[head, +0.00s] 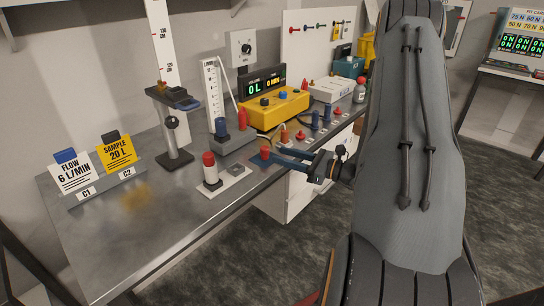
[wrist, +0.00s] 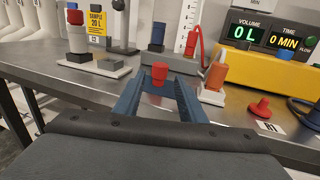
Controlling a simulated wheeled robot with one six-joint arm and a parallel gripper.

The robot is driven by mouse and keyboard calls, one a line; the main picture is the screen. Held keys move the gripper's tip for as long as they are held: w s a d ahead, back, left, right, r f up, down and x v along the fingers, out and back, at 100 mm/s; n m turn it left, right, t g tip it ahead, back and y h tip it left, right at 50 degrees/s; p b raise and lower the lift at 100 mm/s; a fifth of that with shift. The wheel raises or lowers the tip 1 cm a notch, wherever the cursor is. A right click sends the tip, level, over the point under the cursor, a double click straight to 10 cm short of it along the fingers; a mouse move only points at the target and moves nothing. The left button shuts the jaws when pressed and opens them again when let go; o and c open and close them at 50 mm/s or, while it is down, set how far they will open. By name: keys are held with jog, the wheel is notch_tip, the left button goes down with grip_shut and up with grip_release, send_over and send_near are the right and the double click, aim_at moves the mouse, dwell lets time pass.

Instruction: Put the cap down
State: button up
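A small red cap (wrist: 159,75) is between the tips of my gripper's two blue fingers (wrist: 158,90) in the wrist view. In the head view, the red cap (head: 265,152) shows at the far end of my gripper (head: 284,158). My gripper appears shut on it, though the finger contact is small and hard to see. The cap appears to be held above the front of the metal bench (head: 115,240). The gap beneath it cannot be judged exactly.
A red-topped post on a pale base (head: 210,170) stands left of my gripper. Behind are a flow meter (head: 211,95) and a yellow unit (head: 275,110). To the right, an orange-bodied part (wrist: 213,80) and a loose-looking red piece (wrist: 260,107) sit on the bench.

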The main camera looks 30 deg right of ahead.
jog(key=b+v, duration=0.1)
jog(key=v, duration=0.4)
jog(key=s+a+n+g+y, duration=0.2)
jog(key=a+n+g, duration=0.35)
jog(key=a, duration=0.55)
jog(key=s+a+r+n+g+h, duration=0.1)
jog(key=s+a+n+g+h, duration=0.3)
jog(key=n, duration=0.7)
jog(key=s+a+r+n+g+h, duration=0.2)
jog(key=s+a+n+g+h, duration=0.2)
jog(key=s+a+n+h, duration=0.4)
jog(key=n, duration=0.4)
jog(key=shift+s+a+r, duration=0.25)
jog(key=shift+s+a, duration=0.15)
jog(key=shift+n, duration=0.25)
